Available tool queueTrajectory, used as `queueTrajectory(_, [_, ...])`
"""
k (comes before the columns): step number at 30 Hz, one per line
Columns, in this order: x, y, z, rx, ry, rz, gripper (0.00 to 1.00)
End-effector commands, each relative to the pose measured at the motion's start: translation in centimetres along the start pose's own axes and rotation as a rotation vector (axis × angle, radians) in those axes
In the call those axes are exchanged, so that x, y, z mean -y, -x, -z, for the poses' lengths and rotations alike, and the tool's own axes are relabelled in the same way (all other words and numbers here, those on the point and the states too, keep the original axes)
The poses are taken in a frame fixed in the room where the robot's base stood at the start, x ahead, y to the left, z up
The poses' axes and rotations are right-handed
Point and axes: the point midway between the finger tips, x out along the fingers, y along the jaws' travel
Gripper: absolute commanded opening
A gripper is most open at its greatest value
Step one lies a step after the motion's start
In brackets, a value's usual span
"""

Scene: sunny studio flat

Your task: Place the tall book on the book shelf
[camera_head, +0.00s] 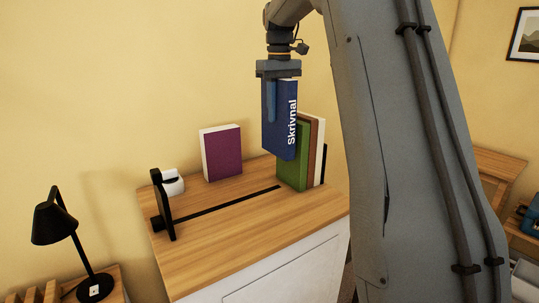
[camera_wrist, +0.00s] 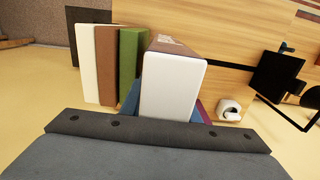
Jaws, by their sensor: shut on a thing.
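My gripper (camera_head: 278,98) points down and is shut on the tall blue book (camera_head: 281,128), which has "Skrivnal" on its spine. The book hangs upright, with its lower edge above the wooden top. It overlaps the green book (camera_head: 292,165) in the head view; I cannot tell whether they touch. In the wrist view the held book's white page end (camera_wrist: 172,88) faces the camera between the blue fingers. The book shelf is a black rail (camera_head: 225,207) on the cabinet top, with a black left end (camera_head: 163,205) and green, brown (camera_head: 312,150) and white books at its right end.
A purple book (camera_head: 222,153) stands at the back of the wooden cabinet top (camera_head: 245,232). A small white object (camera_head: 172,184) sits behind the left end. A black lamp (camera_head: 58,228) stands at the far left. The rail is bare between the left end and the green book.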

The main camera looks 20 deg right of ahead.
Motion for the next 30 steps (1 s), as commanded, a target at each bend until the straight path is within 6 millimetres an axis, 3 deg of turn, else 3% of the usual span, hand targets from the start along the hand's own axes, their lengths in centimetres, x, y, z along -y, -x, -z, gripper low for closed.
queueTrajectory(10, [0.2, -6.8, 0.0, 0.001, 0.003, 0.001, 0.00])
queueTrajectory(25, [0.3, -11.7, 0.1, -0.001, 0.005, 0.000, 0.00])
queueTrajectory(30, [0.3, -12.3, 0.1, -0.002, 0.005, -0.001, 0.00])
